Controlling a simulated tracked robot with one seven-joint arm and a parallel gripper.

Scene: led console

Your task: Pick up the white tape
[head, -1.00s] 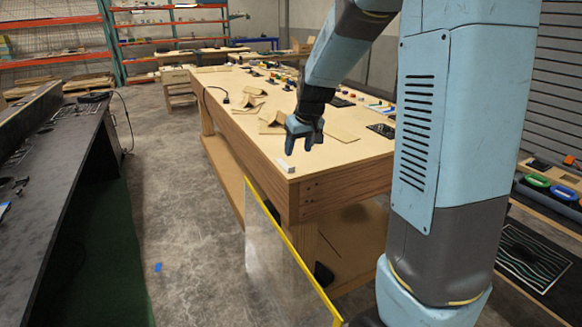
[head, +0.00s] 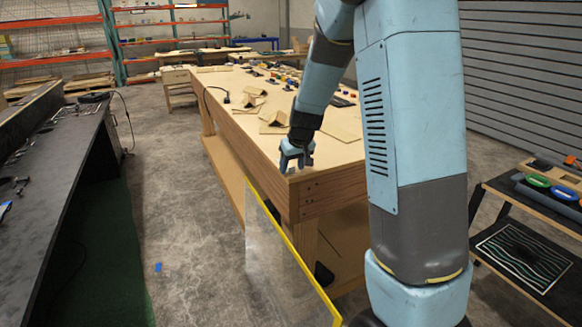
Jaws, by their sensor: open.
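My gripper (head: 296,163) is open and points down at the near corner of the long wooden workbench (head: 250,150). Its fingers are low, close to the bench top. The white tape, a small pale block at this corner in the earlier view, is now hidden or nearly hidden by my gripper. I cannot tell whether it lies between the fingers or whether they touch it.
Angled cardboard pieces (head: 272,117) lie on the bench behind my gripper. Several small tools and parts lie farther back. A yellow-edged clear panel (head: 290,245) leans below the near corner. A dark counter (head: 60,165) stands at left, with open concrete floor between.

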